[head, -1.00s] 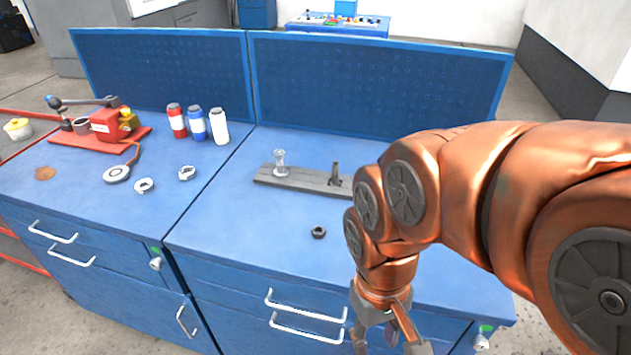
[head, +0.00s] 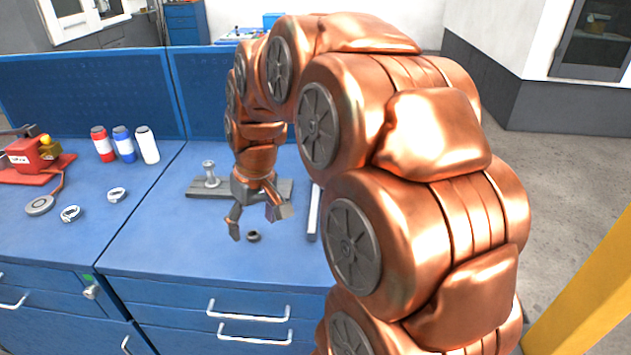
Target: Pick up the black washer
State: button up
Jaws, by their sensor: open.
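The black washer (head: 253,236) is a small dark ring lying flat on the blue workbench (head: 170,235), in front of the grey block. My gripper (head: 258,222) points down above the bench with its fingers spread, open and empty. In the picture the washer shows just below and between the fingertips. The exact height of the fingertips over it is hard to tell.
A grey block (head: 203,189) with a metal peg (head: 210,173) stands behind my gripper, partly hidden by it. Two light rings (head: 117,195), several bottles (head: 124,144) and a red device (head: 32,155) are at left. A blue panel (head: 85,95) bounds the back.

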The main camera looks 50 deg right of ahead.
jog(key=w+d+m+t+h+b, duration=0.1)
jog(key=w+d, duration=0.2)
jog(key=d, duration=1.1)
jog(key=w+d+m+t+h, duration=0.1)
jog(key=w+d+t, duration=0.15)
jog(key=d, duration=1.15)
jog(key=shift+g, duration=0.45)
jog(key=shift+p+x, duration=1.1)
jog(key=shift+x, duration=3.05)
jog(key=shift+w, duration=0.1)
jog(key=shift+c, duration=0.3)
jog(key=shift+r, duration=0.1)
jog(key=c, duration=1.2)
